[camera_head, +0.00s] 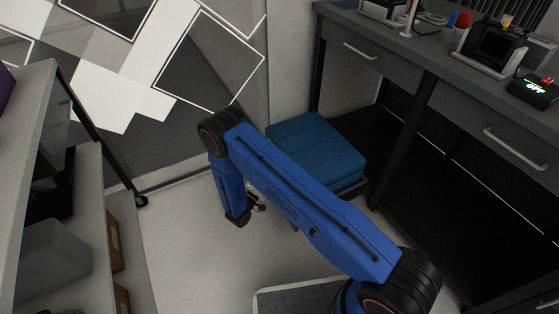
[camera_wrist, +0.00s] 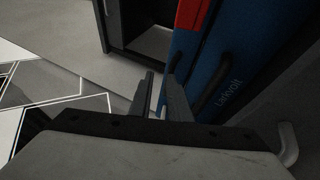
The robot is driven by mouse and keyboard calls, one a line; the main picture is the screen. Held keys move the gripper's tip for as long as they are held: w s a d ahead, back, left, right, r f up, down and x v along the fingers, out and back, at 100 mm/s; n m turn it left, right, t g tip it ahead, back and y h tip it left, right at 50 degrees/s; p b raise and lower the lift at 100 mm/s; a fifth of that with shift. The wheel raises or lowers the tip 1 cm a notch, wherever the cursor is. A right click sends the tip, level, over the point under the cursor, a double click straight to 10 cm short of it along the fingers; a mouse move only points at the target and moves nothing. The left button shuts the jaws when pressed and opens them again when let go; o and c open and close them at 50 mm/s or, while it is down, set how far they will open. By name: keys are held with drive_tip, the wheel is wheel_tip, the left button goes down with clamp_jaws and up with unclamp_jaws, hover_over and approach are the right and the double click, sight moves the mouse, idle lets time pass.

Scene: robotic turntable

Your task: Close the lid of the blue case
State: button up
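In the wrist view, a blue panel (camera_wrist: 225,60) with a black handle, a red part and the word "Larkvolt" lies just beyond and right of the fingers. I cannot tell if it is part of that box. My gripper (camera_head: 257,203) is low, left of the box. Its fingers (camera_wrist: 161,84) are apart, with nothing seen between them.
A dark counter (camera_head: 430,60) with drawers, handles and several devices runs along the right. A grey shelf unit (camera_head: 30,120) stands at the left. A patterned wall (camera_head: 150,60) closes the back.

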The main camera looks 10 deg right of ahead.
drive_tip(key=v, duration=0.6)
drive_tip(key=shift+s+a, duration=0.2)
drive_tip(key=shift+f, duration=0.15)
